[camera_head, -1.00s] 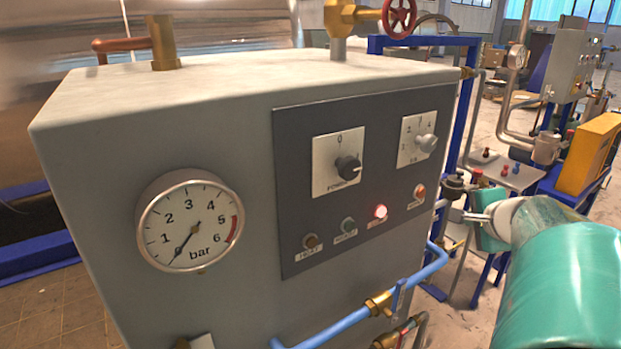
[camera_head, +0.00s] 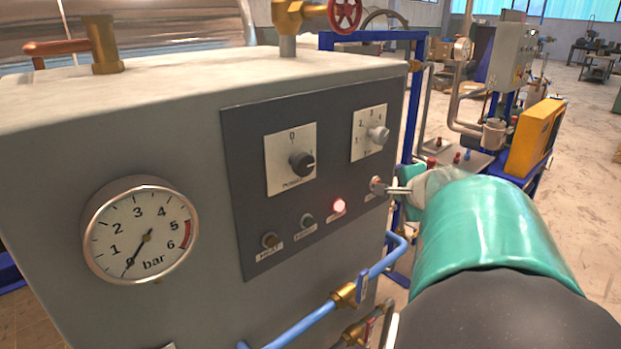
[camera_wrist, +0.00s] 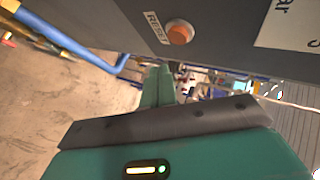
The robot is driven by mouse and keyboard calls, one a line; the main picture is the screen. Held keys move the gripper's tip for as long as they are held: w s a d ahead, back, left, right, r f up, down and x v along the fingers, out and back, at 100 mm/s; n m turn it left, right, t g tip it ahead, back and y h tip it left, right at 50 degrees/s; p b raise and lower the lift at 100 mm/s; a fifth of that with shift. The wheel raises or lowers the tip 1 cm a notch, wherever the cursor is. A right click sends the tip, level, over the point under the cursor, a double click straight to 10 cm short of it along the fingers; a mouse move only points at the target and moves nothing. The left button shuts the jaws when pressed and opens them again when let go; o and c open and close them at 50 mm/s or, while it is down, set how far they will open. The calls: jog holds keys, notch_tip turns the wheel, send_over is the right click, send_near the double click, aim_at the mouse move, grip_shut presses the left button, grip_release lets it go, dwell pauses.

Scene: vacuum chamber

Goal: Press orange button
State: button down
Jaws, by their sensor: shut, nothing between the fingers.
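The orange button (camera_wrist: 180,32) is round, in a pale ring on the dark control panel, with a RESET label beside it in the wrist view.
A lit red button (camera_head: 339,206), a grey-green button (camera_head: 307,221) and a brown button (camera_head: 270,240) line the panel leftward. Two knobs sit above. A pressure gauge (camera_head: 141,230) is at left. A blue pipe (camera_head: 325,310) runs below the panel.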

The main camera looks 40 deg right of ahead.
jog(key=shift+w+a, duration=0.1)
jog(key=shift+w, duration=1.1)
jog(key=shift+w, duration=0.1)
dwell(1.0)
jog(key=shift+w, duration=0.3)
jog(key=shift+w+a, duration=0.1)
jog(key=shift+w, duration=0.35)
dwell(0.9)
jog(key=shift+s, duration=0.85)
jog(key=s, duration=0.5)
jog(key=shift+d, duration=0.3)
